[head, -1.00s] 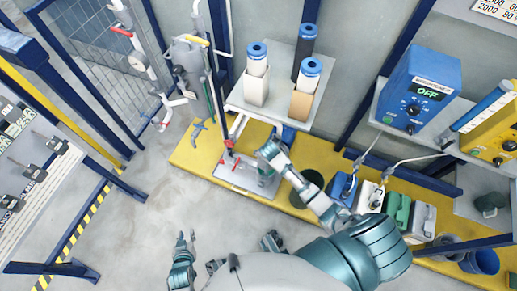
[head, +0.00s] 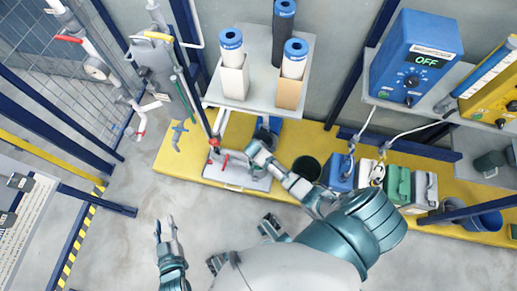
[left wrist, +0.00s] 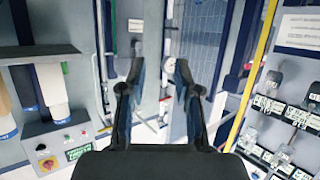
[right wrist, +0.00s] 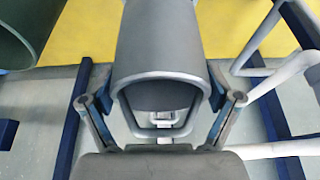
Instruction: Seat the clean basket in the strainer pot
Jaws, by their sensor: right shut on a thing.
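In the right wrist view a smooth grey open-ended cylinder (right wrist: 160,45) with a U-shaped handle at its mouth sits between the fingers of my right gripper (right wrist: 161,103). I cannot tell from its outside whether it is the basket or the pot. In the head view my right gripper (head: 257,150) is low over the right part of a pale plate (head: 232,180), and the cylinder cannot be made out there. My left gripper (head: 165,230) is open and empty over bare floor; its parted fingers show in the left wrist view (left wrist: 159,78).
A yellow platform (head: 180,155) carries the plate, a dark round bucket (head: 307,168) and several coloured containers. Above it a grey shelf (head: 262,100) holds three blue-topped cylinders. A pipe with valves (head: 190,70) stands at left. The floor in front is clear.

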